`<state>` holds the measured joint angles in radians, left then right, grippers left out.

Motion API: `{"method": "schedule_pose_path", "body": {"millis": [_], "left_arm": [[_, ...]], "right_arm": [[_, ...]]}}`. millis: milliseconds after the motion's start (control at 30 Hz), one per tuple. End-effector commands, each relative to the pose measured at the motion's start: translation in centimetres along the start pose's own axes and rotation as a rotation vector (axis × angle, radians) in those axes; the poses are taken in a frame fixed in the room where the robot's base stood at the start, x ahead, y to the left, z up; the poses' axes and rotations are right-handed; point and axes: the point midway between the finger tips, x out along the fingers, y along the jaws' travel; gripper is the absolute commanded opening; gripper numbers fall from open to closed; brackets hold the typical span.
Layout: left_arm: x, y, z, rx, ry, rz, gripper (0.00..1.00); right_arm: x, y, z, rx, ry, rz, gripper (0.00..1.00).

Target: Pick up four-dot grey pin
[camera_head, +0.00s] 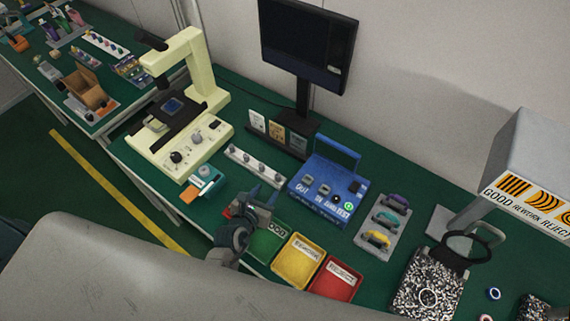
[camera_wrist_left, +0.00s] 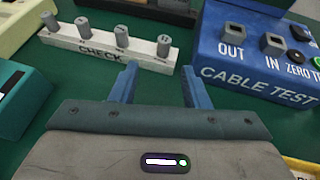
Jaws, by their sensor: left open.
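A white rack (camera_wrist_left: 105,51) marked CHECK holds a row of upright grey pins. The rack also shows in the head view (camera_head: 255,166). In the left wrist view the rightmost pin (camera_wrist_left: 164,45) has several small dark marks near its top and appears to be the four-dot grey pin; the dots are too small to count surely. My left gripper (camera_wrist_left: 158,72) is open and empty, its blue fingers spread just in front of the rack's right end, apart from the pin. In the head view my left gripper (camera_head: 262,193) is near the table's front edge. My right gripper is out of view.
A blue CABLE TEST box (camera_head: 325,190) stands right of the rack. A teal device (camera_head: 205,181) is to the left, near a cream microscope (camera_head: 190,150). Green, yellow (camera_head: 297,262) and red (camera_head: 336,281) trays line the front edge.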

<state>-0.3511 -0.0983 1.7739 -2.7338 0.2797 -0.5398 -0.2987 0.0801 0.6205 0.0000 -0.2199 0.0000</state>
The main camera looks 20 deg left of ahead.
Motion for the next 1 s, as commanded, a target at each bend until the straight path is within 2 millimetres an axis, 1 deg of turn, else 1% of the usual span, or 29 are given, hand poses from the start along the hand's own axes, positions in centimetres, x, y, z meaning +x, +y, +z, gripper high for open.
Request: {"method": "schedule_pose_path", "body": {"millis": [33, 233, 300, 400, 533, 667, 800, 900, 1000], "left_arm": [[0.6, 0.0, 0.0, 0.004, 0.004, -0.001, 0.42], [3.8, -0.1, 0.1, 0.003, 0.002, -0.001, 0.42], [4.6, -0.1, 0.2, 0.002, 0.001, -0.001, 0.42], [5.2, -0.1, 0.1, 0.001, 0.002, -0.001, 0.42], [6.2, -0.2, 0.6, 0.0, 0.001, -0.001, 0.42], [8.2, -0.5, 1.3, 0.0, 0.0, -0.001, 0.42], [9.9, -0.5, 1.0, 0.0, 0.002, 0.001, 0.42], [10.4, -0.5, 1.0, 0.0, 0.001, 0.002, 0.42], [10.5, -0.5, 0.9, 0.0, 0.001, 0.002, 0.42]], "right_arm": [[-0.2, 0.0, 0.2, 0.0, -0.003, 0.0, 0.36], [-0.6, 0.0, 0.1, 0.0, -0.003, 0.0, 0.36], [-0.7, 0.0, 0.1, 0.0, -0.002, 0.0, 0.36], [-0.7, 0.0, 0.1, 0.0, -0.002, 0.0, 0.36], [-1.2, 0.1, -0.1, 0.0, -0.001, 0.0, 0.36], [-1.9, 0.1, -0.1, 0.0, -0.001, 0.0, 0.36], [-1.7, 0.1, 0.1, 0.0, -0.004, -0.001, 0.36], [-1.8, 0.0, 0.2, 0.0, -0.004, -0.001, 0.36], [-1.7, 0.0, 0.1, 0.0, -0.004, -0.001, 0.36]]}}
